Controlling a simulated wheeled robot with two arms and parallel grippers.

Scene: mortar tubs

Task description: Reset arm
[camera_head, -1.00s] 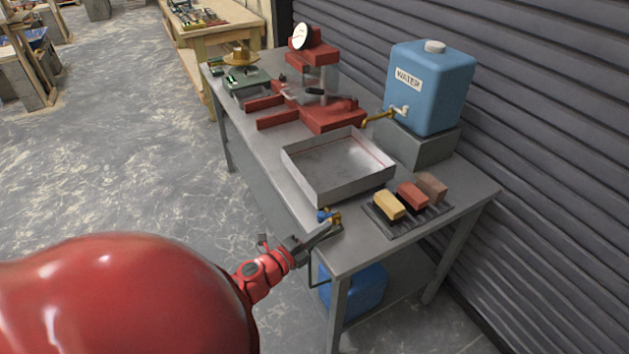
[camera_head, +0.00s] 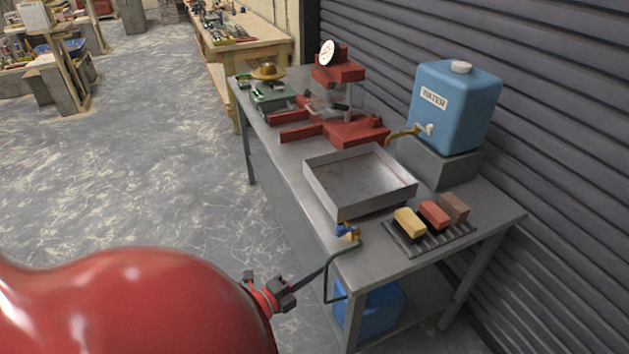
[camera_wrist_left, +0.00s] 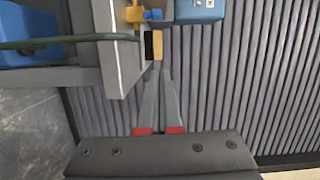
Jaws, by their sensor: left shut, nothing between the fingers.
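My left gripper (camera_head: 322,268) is at the end of my red left arm, at the near left edge of the grey metal table (camera_head: 290,165). In the left wrist view the shut fingers (camera_wrist_left: 160,80) point toward the table's corner and the shutter wall. The brass and blue valve (camera_head: 347,232) on the table edge is just beyond the fingertips, and a thin dark hose (camera_head: 326,285) hangs close to them. I cannot tell whether the fingers touch the hose. My right gripper is not in view.
On the table are a metal tray (camera_head: 345,205), a rack (camera_head: 430,242) with yellow, red and brown blocks, a red press (camera_head: 350,130) and a blue water tank (camera_head: 455,105). A blue container (camera_head: 375,310) sits below. The ribbed shutter (camera_head: 570,120) stands behind.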

